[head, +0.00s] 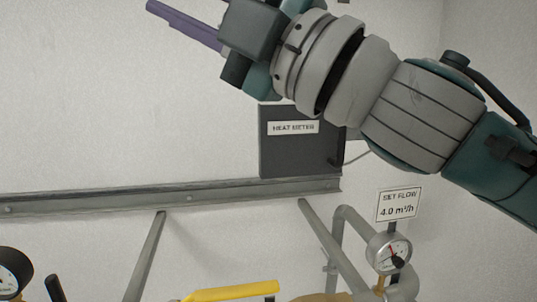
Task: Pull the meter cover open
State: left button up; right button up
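The meter cover (292,152) is a dark grey square panel on the white wall in the head view. It carries a white label (293,128) reading "HEAT METER". The cover appears closed; its upper right part is hidden behind my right arm. A small dark piece shows near its right edge, too small to make out. My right gripper (183,22) is at the top left, above and left of the cover and apart from it. Its purple fingers are seen side-on, and the gap between them cannot be made out. My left gripper is not in view.
A grey metal rail (190,197) runs along the wall below the cover, with slanted struts beneath. A pressure gauge (389,252) on a grey pipe and a "SET FLOW 4.0 m³/h" sign (398,205) stand at the lower right. A yellow handle (230,292) is at the bottom. The wall left of the cover is clear.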

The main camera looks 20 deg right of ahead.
jog(key=s+d+f+m+g+h, duration=0.2)
jog(key=d+f+m+h, duration=0.4)
jog(key=f+m+h, duration=0.3)
jog(key=s+d+f+m+g+h, duration=0.1)
jog(key=d+f+m+h, duration=0.5)
jog(key=f+m, duration=0.45)
jog(key=s+f+m+g, duration=0.1)
jog(key=s+f+g, duration=0.4)
jog(key=s, duration=0.5)
jog(key=s+f+m+g, duration=0.2)
jog(key=s+f+g, duration=0.4)
jog(key=s+f, duration=0.4)
jog(key=shift+a+f+b, duration=0.2)
jog(key=shift+f+b, duration=0.1)
